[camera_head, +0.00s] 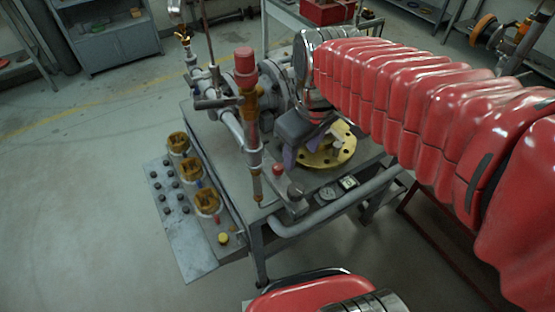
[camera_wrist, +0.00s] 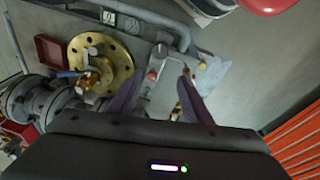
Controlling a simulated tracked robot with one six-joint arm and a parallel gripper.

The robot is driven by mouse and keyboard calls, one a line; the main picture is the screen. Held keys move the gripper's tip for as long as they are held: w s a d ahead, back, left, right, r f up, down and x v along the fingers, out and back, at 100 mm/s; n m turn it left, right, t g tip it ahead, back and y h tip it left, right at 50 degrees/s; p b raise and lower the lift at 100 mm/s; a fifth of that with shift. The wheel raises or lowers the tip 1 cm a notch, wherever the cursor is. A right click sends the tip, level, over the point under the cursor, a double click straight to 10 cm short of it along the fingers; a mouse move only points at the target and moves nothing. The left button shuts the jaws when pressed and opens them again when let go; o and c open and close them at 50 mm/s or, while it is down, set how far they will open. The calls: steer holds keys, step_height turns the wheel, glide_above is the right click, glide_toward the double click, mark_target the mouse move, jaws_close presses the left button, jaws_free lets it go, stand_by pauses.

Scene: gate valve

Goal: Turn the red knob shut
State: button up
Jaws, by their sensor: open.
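A small red knob (camera_head: 278,170) stands on a grey fitting near the front edge of the bench, just left of and below my gripper (camera_head: 304,160) in the head view. In the wrist view a small reddish knob (camera_wrist: 152,75) shows between the fingertips of my gripper (camera_wrist: 160,84), seemingly the same one. The purple fingers are spread apart with nothing held. I cannot tell the gap in depth between fingers and knob. A larger red cap (camera_head: 245,60) tops an upright brass-coloured pipe to the left.
A brass flange (camera_head: 327,148) lies beside my gripper on the grey bench (camera_head: 205,112). Gauges (camera_head: 348,183) sit at its front edge. Pipes and flanged fittings crowd the left and back. Several brown valve handles (camera_head: 207,201) stand on a side panel. Open floor lies left.

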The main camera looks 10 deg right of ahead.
steer(key=w+a+f+n+g, duration=0.1)
steer(key=w+f+n+g, duration=0.1)
steer(key=w+f+n, duration=0.25)
steer(key=n, duration=0.3)
glide_above(278, 166)
steer(key=shift+f+m, duration=0.25)
steer(key=shift+f, duration=0.05)
steer(key=shift+f, duration=0.15)
step_height(278, 166, down, 14)
steer(key=shift+r, duration=0.25)
stand_by(0.4)
steer(key=shift+c, duration=0.3)
steer(key=c, duration=1)
